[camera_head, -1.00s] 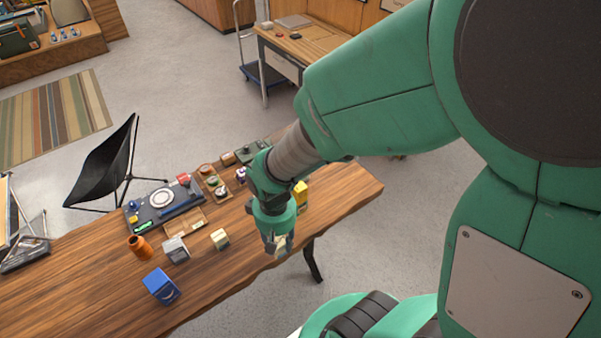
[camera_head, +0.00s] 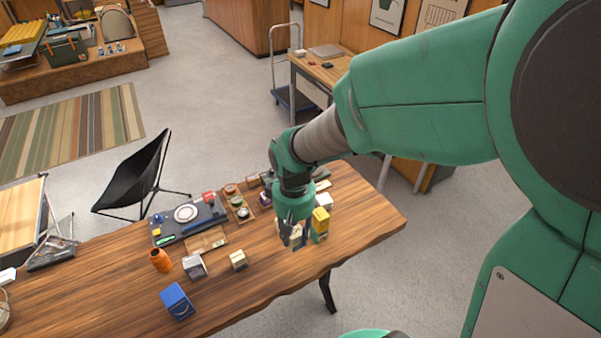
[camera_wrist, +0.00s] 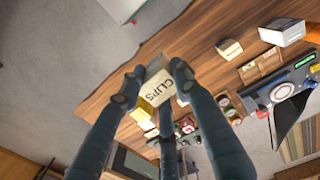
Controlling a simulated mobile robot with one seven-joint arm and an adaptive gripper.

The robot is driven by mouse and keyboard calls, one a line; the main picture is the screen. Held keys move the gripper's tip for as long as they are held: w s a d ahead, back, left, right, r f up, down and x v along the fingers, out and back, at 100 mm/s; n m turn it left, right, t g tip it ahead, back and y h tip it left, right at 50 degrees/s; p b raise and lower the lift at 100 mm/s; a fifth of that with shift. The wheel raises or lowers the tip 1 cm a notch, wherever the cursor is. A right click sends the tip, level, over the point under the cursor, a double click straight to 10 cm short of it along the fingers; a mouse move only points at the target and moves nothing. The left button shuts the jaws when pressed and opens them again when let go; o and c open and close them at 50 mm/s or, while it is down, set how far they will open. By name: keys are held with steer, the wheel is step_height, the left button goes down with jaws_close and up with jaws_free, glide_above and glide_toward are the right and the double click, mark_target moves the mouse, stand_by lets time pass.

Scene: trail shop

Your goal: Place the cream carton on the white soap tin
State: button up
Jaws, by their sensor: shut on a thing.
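My gripper (camera_head: 293,238) is shut on a cream carton (camera_head: 296,236) near the right part of the wooden table. In the wrist view the carton (camera_wrist: 160,86) is between the fingers, with dark letters reading CLIPS on its face. A white-and-grey box (camera_head: 194,266) stands to the left on the table and also shows in the wrist view (camera_wrist: 281,34). A small white thing (camera_head: 325,201) shows behind a yellow object (camera_head: 321,220), just right of my gripper. I cannot tell which of these two is the white soap tin.
Another cream block (camera_head: 238,260) stands left of my gripper. A blue box (camera_head: 177,301) and an orange jar (camera_head: 160,261) are farther left. A dark tray (camera_head: 189,219) with small items lies at the back. The front right of the table (camera_head: 355,225) is clear.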

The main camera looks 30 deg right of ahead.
steer(key=w+d+r+p, duration=0.1)
steer(key=w+d+p, duration=0.1)
steer(key=w+d, duration=0.65)
steer(key=p, duration=0.2)
glide_above(324, 199)
step_height(324, 199, down, 7)
steer(key=shift+f+m, duration=0.25)
steer(key=shift+m, duration=0.05)
steer(key=shift+f, duration=0.1)
steer(key=shift+f, duration=3)
steer(key=shift+f+b, duration=0.3)
steer(key=shift+f, duration=1.55)
steer(key=shift+f, duration=0.15)
